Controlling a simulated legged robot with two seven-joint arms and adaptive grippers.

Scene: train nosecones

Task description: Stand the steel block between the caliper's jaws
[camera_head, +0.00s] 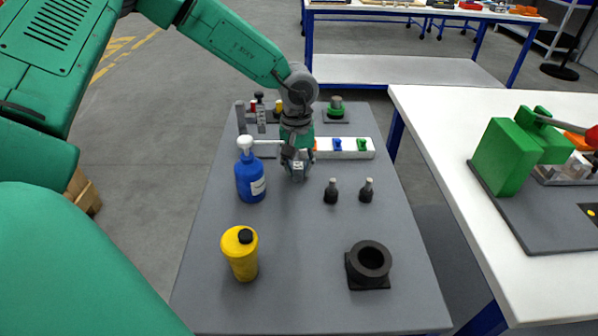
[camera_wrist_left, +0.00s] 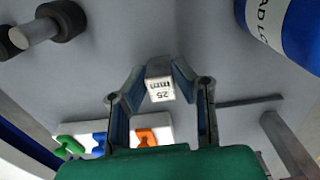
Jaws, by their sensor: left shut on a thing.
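My left gripper (camera_head: 297,172) points down over the grey table. In the left wrist view, its two fingers (camera_wrist_left: 160,82) are shut on the steel block (camera_wrist_left: 160,88), a small grey block with a white "25 mm" label. The block also shows small between the fingertips in the head view (camera_head: 298,177). The caliper seems to be the grey bars (camera_head: 265,142) left of the gripper, partly hidden by it; they also show at the right of the left wrist view (camera_wrist_left: 288,146). I cannot make out both jaws. The block is apart from these bars. My right gripper is not in view.
A blue bottle (camera_head: 250,177) stands close left of the gripper. A white tray (camera_head: 370,155) with coloured pieces lies behind right. Two dark knobs (camera_head: 331,191) (camera_head: 366,190) stand right. A yellow bottle (camera_head: 240,254) and black ring holder (camera_head: 369,262) are nearer. The middle is free.

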